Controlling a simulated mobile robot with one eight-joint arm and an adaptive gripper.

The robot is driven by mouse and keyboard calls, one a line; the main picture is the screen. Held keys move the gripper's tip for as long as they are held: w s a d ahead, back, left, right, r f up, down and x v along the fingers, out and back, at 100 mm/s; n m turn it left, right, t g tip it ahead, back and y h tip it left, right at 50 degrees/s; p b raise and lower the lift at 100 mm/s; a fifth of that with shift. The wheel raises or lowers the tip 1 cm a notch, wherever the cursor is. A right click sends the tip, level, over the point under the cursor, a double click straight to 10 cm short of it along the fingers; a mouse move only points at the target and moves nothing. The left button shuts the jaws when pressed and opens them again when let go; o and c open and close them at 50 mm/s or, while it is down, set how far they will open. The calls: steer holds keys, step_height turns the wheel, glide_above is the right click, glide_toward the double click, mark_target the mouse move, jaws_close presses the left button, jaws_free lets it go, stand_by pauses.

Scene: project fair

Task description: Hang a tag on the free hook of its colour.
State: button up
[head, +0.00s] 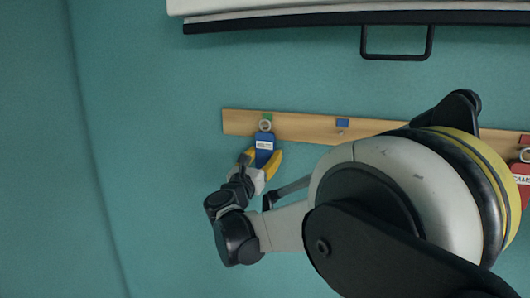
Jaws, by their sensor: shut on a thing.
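My gripper (262,157), with yellow fingers, is shut on a blue tag (265,137) at the left end of the wooden rail. The tag has a white label and a pale ring at its top. The ring overlaps the hook place under the green patch (267,116); I cannot tell whether it is around a hook or in front of it. The blue patch (342,122) is farther right, with a small bare hook (340,131) below it. A red tag (523,192) hangs under the red patch (525,140) at the right edge, partly cut off.
The wooden rail (300,126) is on a teal surface, its middle right part hidden by my arm. A white panel with a dark edge (280,20) and a black handle (395,57) lie above. The left side is clear.

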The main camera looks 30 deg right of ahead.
steer(key=shift+a, duration=0.1)
steer(key=r+v, duration=0.1)
steer(key=v, duration=0.6)
steer(key=shift+s+r, duration=0.2)
steer(key=shift+r, duration=0.05)
stand_by(0.9)
steer(key=shift+a+f, duration=0.1)
steer(key=shift+a, duration=0.05)
step_height(320, 180, down, 37)
steer(key=b, duration=3.7)
steer(key=shift+r, duration=0.25)
